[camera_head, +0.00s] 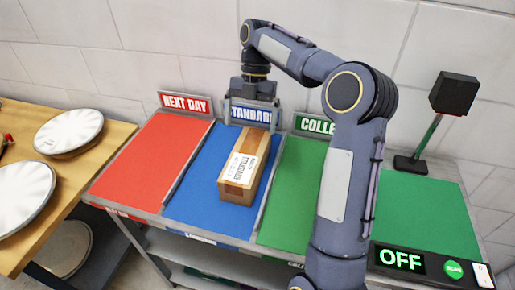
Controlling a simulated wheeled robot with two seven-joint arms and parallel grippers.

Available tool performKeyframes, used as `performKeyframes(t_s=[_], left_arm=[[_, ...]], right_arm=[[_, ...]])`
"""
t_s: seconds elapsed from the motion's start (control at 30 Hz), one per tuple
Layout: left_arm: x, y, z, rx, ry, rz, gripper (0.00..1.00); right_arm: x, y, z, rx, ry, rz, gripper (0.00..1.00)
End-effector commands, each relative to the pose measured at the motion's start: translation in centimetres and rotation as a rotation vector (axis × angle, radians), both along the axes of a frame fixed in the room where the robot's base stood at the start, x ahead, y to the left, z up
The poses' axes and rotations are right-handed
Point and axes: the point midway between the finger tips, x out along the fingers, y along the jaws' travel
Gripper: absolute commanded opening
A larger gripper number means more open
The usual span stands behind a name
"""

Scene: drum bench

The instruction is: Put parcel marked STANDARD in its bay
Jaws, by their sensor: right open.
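The parcel (247,167), a brown cardboard box with a white label reading STANDARD, lies lengthwise on the blue bay (196,190). That bay has a blue sign (251,113) at its back, whose first letter does not show clearly. My right gripper (251,93) is at the back of the blue bay, by the sign and beyond the parcel's far end. It is open and apart from the parcel; its fingertips are hard to make out. My left gripper is not in view.
A red NEXT DAY bay (150,155) lies left, and a green bay (290,190) right, partly hidden by my right arm. A black scanner-like box on a stand (452,95) and an OFF display (400,260) are at right. Round drums (70,131) sit on a wooden bench.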

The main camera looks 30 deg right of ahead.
Motion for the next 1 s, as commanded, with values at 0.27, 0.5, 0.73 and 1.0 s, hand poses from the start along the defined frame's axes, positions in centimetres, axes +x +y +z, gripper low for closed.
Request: performKeyframes(t_s=[0.27,0.5,0.73,1.0], left_arm=[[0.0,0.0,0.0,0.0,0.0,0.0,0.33],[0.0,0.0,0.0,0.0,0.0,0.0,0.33],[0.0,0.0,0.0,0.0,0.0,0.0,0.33],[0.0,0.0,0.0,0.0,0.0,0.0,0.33]], right_arm=[[-4.4,2.3,2.7,-0.12,-0.023,-0.381,1.0],[-14.0,6.1,2.6,-0.119,-0.01,-1.244,1.0],[-21.6,9.4,-1.7,0.124,0.187,-1.978,1.0],[-24.5,11.3,-4.8,0.303,0.392,-2.301,1.0]])
